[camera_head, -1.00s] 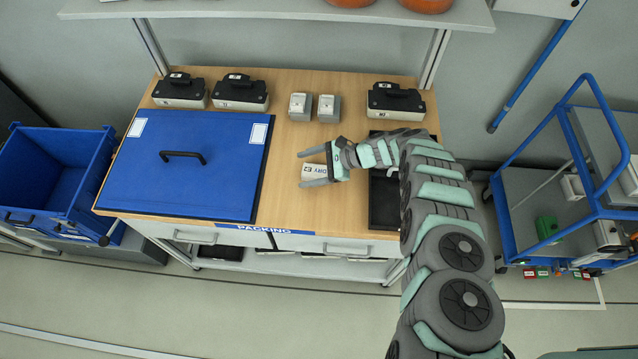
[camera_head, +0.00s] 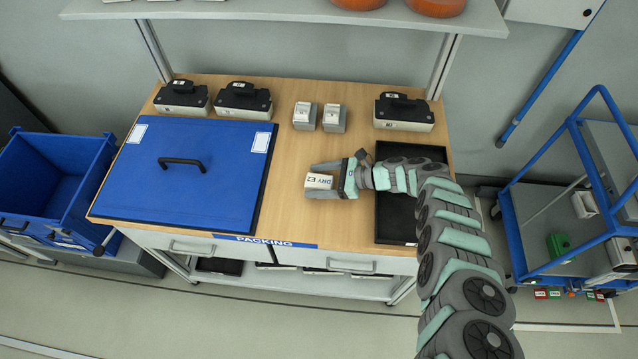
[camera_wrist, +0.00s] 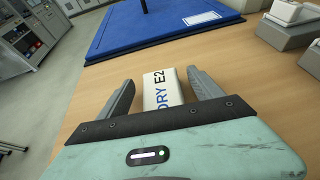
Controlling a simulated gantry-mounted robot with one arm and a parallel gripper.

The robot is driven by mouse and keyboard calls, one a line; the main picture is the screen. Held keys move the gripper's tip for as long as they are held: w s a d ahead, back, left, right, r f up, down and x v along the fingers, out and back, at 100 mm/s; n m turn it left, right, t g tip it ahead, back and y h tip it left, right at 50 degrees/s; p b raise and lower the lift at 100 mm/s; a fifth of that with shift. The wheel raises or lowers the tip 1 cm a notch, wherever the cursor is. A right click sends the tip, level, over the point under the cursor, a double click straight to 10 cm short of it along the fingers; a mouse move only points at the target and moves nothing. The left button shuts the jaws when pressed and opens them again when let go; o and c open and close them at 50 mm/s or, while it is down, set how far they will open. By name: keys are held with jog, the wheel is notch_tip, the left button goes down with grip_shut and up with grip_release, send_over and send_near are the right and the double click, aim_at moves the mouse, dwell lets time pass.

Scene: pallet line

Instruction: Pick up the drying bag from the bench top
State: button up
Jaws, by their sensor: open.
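The drying bag (camera_head: 319,181) is a small white packet marked "DRY E2" on the wooden bench top (camera_head: 300,220). My gripper (camera_head: 320,181) is low at the bench with one finger on each side of the bag. In the wrist view the bag (camera_wrist: 162,88) lies between the two grey fingers of my gripper (camera_wrist: 163,92). A gap shows between the bag and the left finger, and a smaller one at the right finger. The jaws are open. The bag's near end is hidden behind the gripper's dark front edge.
A blue lid with a black handle (camera_head: 190,178) covers the bench's left side. A black tray (camera_head: 397,220) lies right, under my arm. Two small grey-white boxes (camera_head: 305,116) and several black-topped cases (camera_head: 404,112) stand at the back. A shelf (camera_head: 290,12) overhangs the rear.

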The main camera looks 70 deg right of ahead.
jog(key=shift+c, duration=0.3)
jog(key=c, duration=1.4)
